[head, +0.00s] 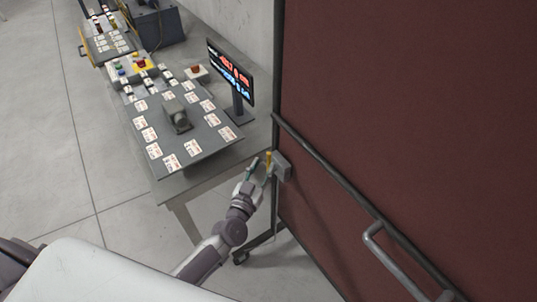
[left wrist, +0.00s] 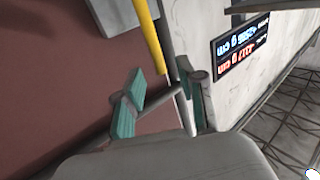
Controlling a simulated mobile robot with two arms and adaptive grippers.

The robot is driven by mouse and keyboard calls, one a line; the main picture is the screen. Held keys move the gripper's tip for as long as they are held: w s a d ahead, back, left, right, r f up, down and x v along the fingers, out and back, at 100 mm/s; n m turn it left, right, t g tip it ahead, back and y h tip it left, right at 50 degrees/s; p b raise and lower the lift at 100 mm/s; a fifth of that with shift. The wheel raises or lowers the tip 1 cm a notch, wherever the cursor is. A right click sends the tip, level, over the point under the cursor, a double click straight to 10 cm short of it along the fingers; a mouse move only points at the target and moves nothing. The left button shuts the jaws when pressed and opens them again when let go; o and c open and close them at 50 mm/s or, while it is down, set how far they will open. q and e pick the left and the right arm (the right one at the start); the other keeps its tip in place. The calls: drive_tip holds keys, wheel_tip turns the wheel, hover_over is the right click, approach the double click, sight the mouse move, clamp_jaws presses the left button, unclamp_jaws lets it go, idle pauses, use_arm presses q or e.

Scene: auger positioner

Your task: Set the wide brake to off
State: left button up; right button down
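A yellow lever (head: 268,160) stands up beside a grey box (head: 283,167) on the red panel. I cannot read any label that says whether it is the wide brake. In the left wrist view the yellow lever (left wrist: 148,38) runs down from the top, with the grey box (left wrist: 118,14) behind it. My left gripper (head: 257,172) is close to the lever in the head view. In the left wrist view my left gripper (left wrist: 163,95) has its teal fingertips apart, with the lever's end just beyond the gap; nothing is clearly held. My right gripper is not in view.
A red-brown panel (head: 420,110) with a dark rail (head: 335,170) fills the right side. A grey table (head: 190,152) with labelled cards, a control panel and a monitor (head: 232,75) stands left of it. Floor (head: 45,130) at left is clear.

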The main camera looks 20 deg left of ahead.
sight(268, 158)
use_arm(q)
drive_tip(key=w, duration=0.5)
drive_tip(key=shift+d, duration=0.25)
clamp_jaws()
